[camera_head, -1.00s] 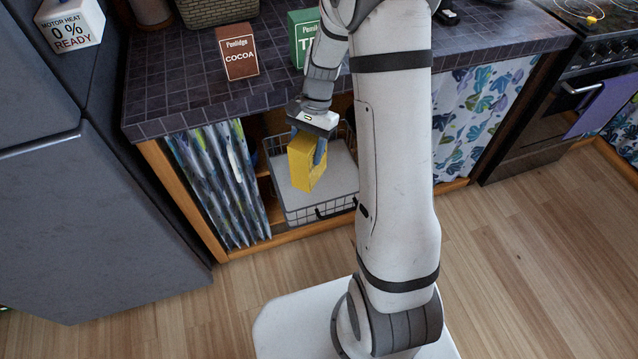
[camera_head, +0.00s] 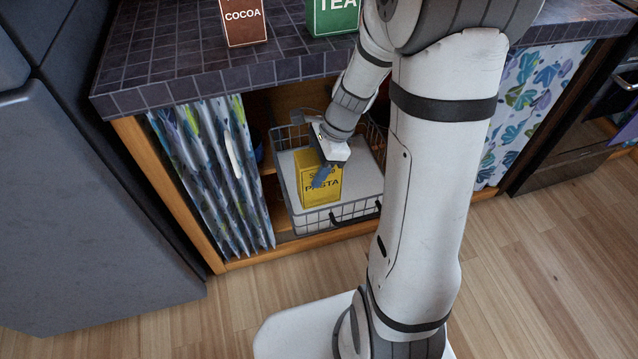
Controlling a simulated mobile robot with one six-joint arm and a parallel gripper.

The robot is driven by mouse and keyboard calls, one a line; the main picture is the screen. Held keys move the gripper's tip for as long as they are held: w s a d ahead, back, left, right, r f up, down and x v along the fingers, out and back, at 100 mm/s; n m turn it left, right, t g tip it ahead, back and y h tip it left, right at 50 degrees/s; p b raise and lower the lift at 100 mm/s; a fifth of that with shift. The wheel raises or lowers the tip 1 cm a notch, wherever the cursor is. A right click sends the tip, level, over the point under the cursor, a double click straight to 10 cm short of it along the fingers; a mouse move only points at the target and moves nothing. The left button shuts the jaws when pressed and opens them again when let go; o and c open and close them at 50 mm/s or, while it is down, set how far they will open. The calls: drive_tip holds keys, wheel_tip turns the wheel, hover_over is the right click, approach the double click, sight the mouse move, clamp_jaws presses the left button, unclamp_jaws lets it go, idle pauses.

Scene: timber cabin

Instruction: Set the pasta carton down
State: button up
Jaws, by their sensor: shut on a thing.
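The yellow pasta carton (camera_head: 318,194) is upright, low in the wire basket (camera_head: 352,212) under the counter, with its PASTA label facing me. My arm hides part of the basket's right side.
The tiled counter (camera_head: 190,75) overhangs the basket, with a cocoa box (camera_head: 243,22) and a tea box (camera_head: 331,16) on it. A patterned curtain (camera_head: 212,175) hangs left of the basket. Bare basket floor shows right of the carton.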

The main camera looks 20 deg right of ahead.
drive_tip(key=shift+d+f+b, duration=0.1)
drive_tip(key=shift+f+b, duration=0.75)
drive_tip(key=shift+f, duration=1.85)
drive_tip(key=shift+f, duration=0.2)
drive_tip(key=o, duration=1.2)
